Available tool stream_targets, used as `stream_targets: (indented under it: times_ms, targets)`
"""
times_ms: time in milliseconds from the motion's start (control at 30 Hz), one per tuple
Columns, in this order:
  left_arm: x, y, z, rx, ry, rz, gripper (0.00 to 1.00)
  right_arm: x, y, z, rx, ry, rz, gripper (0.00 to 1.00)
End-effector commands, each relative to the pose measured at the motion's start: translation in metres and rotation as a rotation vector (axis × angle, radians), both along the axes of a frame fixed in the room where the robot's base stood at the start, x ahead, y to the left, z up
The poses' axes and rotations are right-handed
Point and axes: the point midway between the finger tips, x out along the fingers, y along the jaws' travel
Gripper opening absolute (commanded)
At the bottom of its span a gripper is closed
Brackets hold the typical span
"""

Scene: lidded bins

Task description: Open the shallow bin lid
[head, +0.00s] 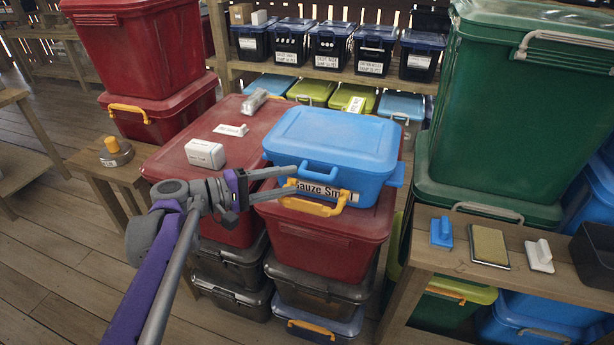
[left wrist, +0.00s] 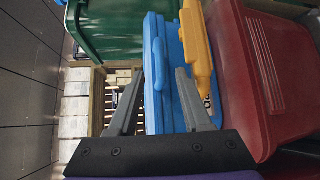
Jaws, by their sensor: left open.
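The shallow blue bin (head: 372,184) sits on a red bin, with its lid (head: 335,135) closed on top. A blue handle (head: 320,174) sticks out at the lid's front, above a partly hidden "Gauze" label. My left gripper (head: 302,186) is open at the bin's front, by the handle and label. In the left wrist view the open fingers of this gripper (left wrist: 160,76) spread across the blue handle (left wrist: 158,65) and the bin's front. Whether they touch it I cannot tell. My right gripper is not in view.
A yellow handle (head: 312,207) sits just below the blue bin, close to the fingers. A red bin (head: 325,245) supports it. Another red lid (head: 205,165) at left carries a white box (head: 205,154). Tall green bins (head: 515,120) and a wooden table (head: 475,260) stand at right.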

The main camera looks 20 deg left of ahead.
Motion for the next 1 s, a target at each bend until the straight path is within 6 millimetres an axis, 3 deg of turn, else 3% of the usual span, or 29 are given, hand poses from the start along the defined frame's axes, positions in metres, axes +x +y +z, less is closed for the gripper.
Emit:
stream_targets:
  times_ms: [100,300,700,1000]
  targets:
    - [0.015,-0.018,-0.003,0.000,0.001,-0.005,0.49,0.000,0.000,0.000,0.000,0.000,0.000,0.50]
    - [0.033,-0.037,-0.007,0.000,0.001,-0.002,0.49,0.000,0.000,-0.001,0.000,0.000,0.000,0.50]
    - [0.038,-0.042,-0.008,0.001,0.001,0.000,0.49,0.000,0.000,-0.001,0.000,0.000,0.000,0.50]
    - [0.038,-0.042,-0.008,0.001,0.001,0.000,0.00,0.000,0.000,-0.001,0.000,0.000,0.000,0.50]
